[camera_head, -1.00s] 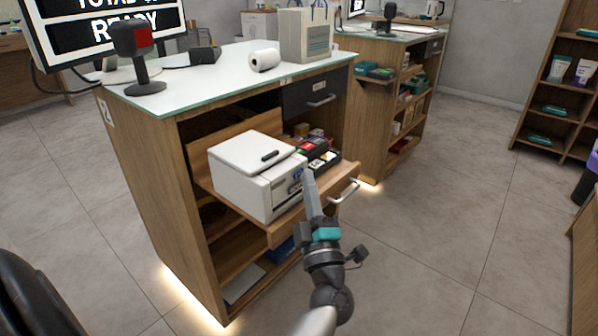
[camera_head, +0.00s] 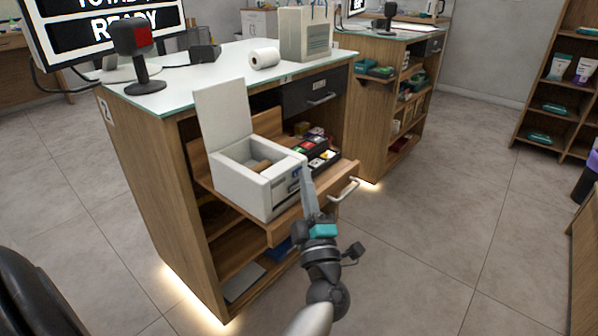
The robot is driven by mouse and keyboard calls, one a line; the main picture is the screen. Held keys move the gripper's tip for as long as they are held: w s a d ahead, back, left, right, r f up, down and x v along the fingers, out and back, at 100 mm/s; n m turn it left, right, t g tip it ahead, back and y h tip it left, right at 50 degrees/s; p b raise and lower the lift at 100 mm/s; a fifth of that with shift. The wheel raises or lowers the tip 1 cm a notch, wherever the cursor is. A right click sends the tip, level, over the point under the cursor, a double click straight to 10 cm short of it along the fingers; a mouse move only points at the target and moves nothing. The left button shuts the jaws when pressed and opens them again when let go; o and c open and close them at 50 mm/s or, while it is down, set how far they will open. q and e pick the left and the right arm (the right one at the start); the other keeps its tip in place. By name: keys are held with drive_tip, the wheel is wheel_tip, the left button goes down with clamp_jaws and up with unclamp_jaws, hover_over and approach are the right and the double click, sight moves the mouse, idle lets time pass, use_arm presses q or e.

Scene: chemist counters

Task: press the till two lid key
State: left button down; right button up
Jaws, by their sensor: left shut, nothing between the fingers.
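A white box-shaped device (camera_head: 262,196) stands on the pulled-out wooden drawer shelf (camera_head: 285,225) of the counter marked 2. Its lid (camera_head: 224,112) stands up, hinged at the back left, and a brown roll (camera_head: 261,166) shows inside. Its front right face carries a small bluish panel (camera_head: 294,182); any lid key there is hidden or too small to make out. My left gripper (camera_head: 306,172) is shut and empty, its fingertips at or very near that panel; I cannot tell whether they touch. My right gripper is not in view.
A black tray of coloured items (camera_head: 318,156) lies right of the device on the shelf. The drawer handle (camera_head: 343,190) sticks out at the right. A scanner (camera_head: 136,58), a paper roll (camera_head: 265,58) and a bag (camera_head: 306,36) stand on the counter top.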

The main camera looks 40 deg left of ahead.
use_arm(q)
drive_tip(key=shift+s+d, duration=0.1)
drive_tip(key=shift+d, duration=0.65)
